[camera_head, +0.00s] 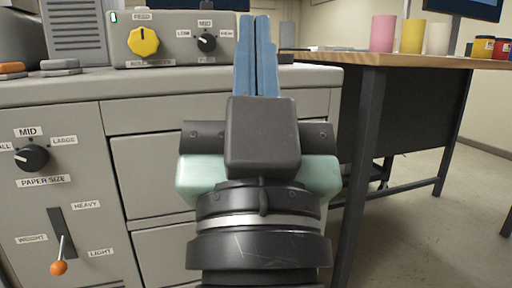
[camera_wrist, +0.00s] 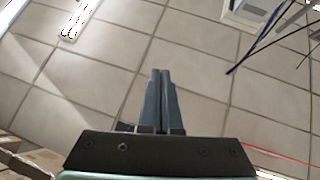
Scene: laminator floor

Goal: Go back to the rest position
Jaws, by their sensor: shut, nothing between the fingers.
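My gripper (camera_head: 255,22) points up in the middle of the head view, in front of the grey laminator cabinet. Its two blue fingers are together with nothing between them. My wrist and the gripper body hide part of the cabinet's drawers.
The grey cabinet (camera_head: 65,120) carries a yellow feed knob (camera_head: 143,41), a paper size knob (camera_head: 32,157) and an orange-tipped weight lever (camera_head: 59,267). A wooden-topped table (camera_head: 430,62) at right holds pink, yellow and white cups. Open floor (camera_head: 415,215) lies beneath and beside it.

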